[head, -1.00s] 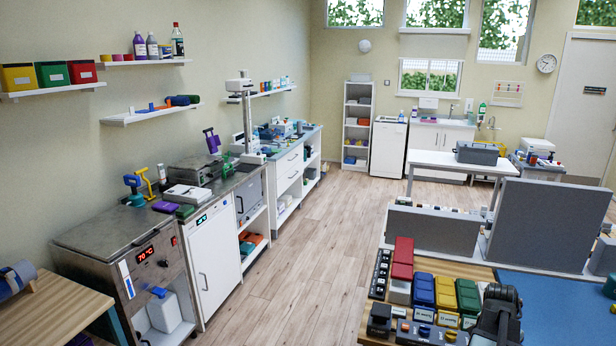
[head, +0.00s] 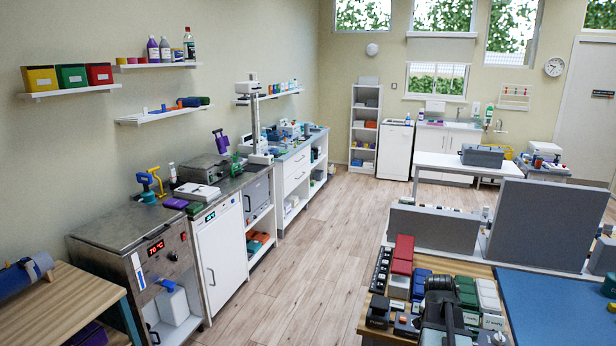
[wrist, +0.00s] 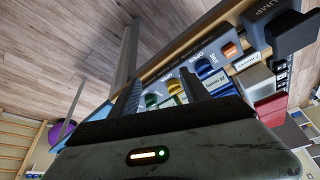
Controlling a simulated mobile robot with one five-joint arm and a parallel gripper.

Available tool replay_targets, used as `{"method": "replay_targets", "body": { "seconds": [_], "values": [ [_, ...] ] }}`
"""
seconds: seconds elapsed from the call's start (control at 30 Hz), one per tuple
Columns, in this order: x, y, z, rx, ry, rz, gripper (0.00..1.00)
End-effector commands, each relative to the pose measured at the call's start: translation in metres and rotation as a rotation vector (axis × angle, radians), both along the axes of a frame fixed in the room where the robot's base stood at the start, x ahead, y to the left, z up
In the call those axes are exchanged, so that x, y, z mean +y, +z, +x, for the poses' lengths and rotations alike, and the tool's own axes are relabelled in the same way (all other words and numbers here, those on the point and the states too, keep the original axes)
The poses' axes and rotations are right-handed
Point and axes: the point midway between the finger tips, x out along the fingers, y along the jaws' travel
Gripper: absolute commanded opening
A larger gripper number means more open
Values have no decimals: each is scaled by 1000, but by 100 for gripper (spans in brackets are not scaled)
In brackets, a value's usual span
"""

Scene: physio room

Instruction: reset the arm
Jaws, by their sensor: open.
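My gripper shows in the wrist view (wrist: 160,84) with its two dark fingers apart and nothing seen between them. Beyond the fingers, a grey labelled strip (wrist: 185,68) holds coloured pieces in green, yellow and blue. In the head view my arm stands at the lower right, in front of the row of coloured bins. A red bin (head: 402,256) and a blue bin (head: 420,282) show to its left, a green bin (head: 467,293) to its right. The fingertips cannot be made out in the head view.
A wooden table with a blue mat (head: 560,300) and grey upright panels (head: 543,225) fills the right. A steel-topped counter (head: 125,222) and a white cabinet (head: 222,252) line the left wall. The wooden floor (head: 320,240) between them is clear.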

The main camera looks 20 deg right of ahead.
Motion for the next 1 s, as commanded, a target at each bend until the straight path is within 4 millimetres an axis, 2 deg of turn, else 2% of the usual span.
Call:
{"method": "replay_targets", "body": {
  "seconds": [0.03, 0.07, 0.17, 0.2, 0.27, 0.3, 0.37, 0.4, 0.5, 0.53, 0.6, 0.7, 1.0],
  "values": [
    [27, 0, 17, 0, 46, 5, 55],
    [44, -1, 27, 1, 77, 9, 55],
    [116, -3, 59, 15, 205, 30, 55],
    [149, -4, 69, 26, 267, 40, 55],
    [201, -6, 80, 49, 370, 57, 55],
    [235, -7, 84, 66, 441, 70, 55],
    [284, -10, 85, 97, 549, 87, 55],
    [316, -11, 82, 120, 623, 100, 55],
    [379, -14, 68, 183, 798, 131, 55],
    [394, -15, 62, 204, 848, 141, 55],
    [416, -17, 41, 262, 963, 175, 55],
    [419, -17, 22, 328, 1085, 217, 55],
    [415, -17, 20, 348, 1139, 218, 55]
  ]
}}
